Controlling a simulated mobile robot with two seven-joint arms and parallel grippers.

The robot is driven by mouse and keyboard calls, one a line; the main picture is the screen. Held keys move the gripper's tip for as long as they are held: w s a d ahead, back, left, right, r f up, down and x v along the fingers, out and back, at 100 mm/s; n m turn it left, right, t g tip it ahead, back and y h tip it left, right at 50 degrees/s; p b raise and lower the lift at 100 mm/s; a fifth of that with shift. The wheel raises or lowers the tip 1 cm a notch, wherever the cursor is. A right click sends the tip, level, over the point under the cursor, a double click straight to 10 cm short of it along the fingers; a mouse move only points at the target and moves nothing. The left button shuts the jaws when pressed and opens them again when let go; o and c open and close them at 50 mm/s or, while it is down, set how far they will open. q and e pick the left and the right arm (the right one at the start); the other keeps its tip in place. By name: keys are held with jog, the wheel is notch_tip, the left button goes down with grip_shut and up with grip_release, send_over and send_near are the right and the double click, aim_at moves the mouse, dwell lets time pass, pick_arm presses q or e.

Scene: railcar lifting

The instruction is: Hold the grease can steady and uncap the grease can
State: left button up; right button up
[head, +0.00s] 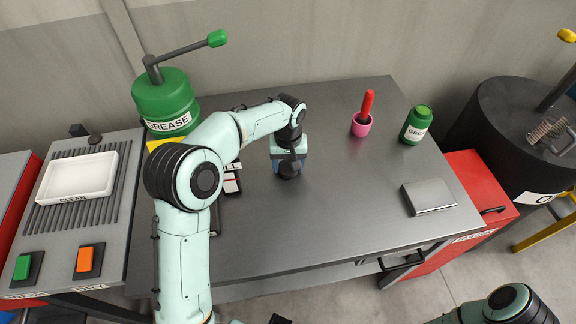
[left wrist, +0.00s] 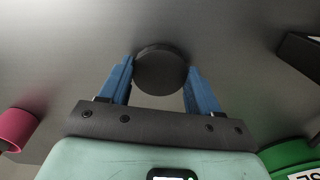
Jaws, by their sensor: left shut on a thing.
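The small green grease can (head: 415,126), with a white label, stands upright at the back right of the metal table; its top is green. My left gripper (head: 289,170) is over the middle of the table, well to the left of the can, pointing down. Its blue fingers are shut on a dark round piece, which shows between them in the left wrist view (left wrist: 161,70). I cannot tell whether this piece touches the table. My right arm shows at the bottom right corner of the head view, with its gripper out of sight.
A pink cup (head: 361,125) with a red-handled tool stands left of the can. A grey flat box (head: 428,196) lies in front of it. A large green grease pump (head: 166,98) stands at the back left. A white tray (head: 78,178) lies on the left bench. A dark drum is at far right.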

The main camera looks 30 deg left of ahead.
aim_at(288, 167)
pick_arm(q)
jog(key=shift+f, duration=0.3)
jog(key=shift+f, duration=0.1)
jog(key=o, duration=1.2)
pick_arm(e)
jog(key=shift+f, duration=0.1)
pick_arm(q)
notch_tip(288, 167, up, 12)
jog(key=shift+r+p, duration=0.15)
jog(key=shift+p, duration=0.75)
pick_arm(e)
jog(key=shift+w+r, duration=0.35)
jog(key=shift+r, duration=0.25)
jog(key=shift+w+r, duration=0.3)
jog(key=shift+r, duration=0.3)
